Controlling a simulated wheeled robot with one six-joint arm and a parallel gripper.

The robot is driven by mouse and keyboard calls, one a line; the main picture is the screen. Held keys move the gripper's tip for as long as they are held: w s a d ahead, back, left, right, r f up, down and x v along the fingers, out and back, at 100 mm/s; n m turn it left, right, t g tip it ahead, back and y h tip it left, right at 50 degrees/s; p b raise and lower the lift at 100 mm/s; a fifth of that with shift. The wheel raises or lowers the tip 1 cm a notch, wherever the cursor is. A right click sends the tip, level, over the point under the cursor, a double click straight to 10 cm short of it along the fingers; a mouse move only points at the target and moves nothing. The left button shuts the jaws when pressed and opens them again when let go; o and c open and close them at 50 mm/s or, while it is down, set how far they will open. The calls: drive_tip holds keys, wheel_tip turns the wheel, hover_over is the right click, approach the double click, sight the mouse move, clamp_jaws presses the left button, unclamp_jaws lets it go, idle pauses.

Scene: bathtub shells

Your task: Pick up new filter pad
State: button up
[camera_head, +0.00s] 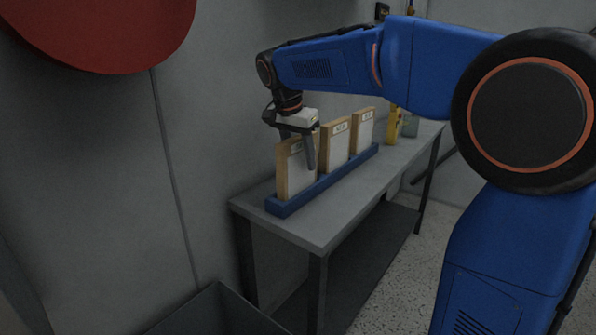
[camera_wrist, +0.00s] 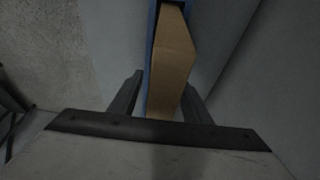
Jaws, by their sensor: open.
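Several filter pads with tan frames, white faces and small labels stand upright in a blue rack (camera_head: 285,207) on a grey table. My gripper (camera_head: 297,155) points down over the nearest filter pad (camera_head: 299,178), with its open fingers on either side of the pad's upper part. In the wrist view that pad's tan edge (camera_wrist: 171,62) lies between the two fingers (camera_wrist: 160,98), with a gap visible at the fingers. The middle pad (camera_head: 335,146) and the far pad (camera_head: 363,130) stand behind it in the rack. Labels are too small to read surely.
The grey table (camera_head: 318,226) stands along the wall, with a lower shelf (camera_head: 372,262). Yellow and greenish bottles (camera_head: 393,125) stand beyond the rack. An open dark bin (camera_head: 215,312) is below at the front. A red round object (camera_head: 105,30) is at upper left.

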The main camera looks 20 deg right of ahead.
drive_tip(key=shift+f, duration=0.25)
idle(0.3)
drive_tip(key=shift+c, duration=0.4)
clamp_jaws()
drive_tip(key=shift+r, duration=0.15)
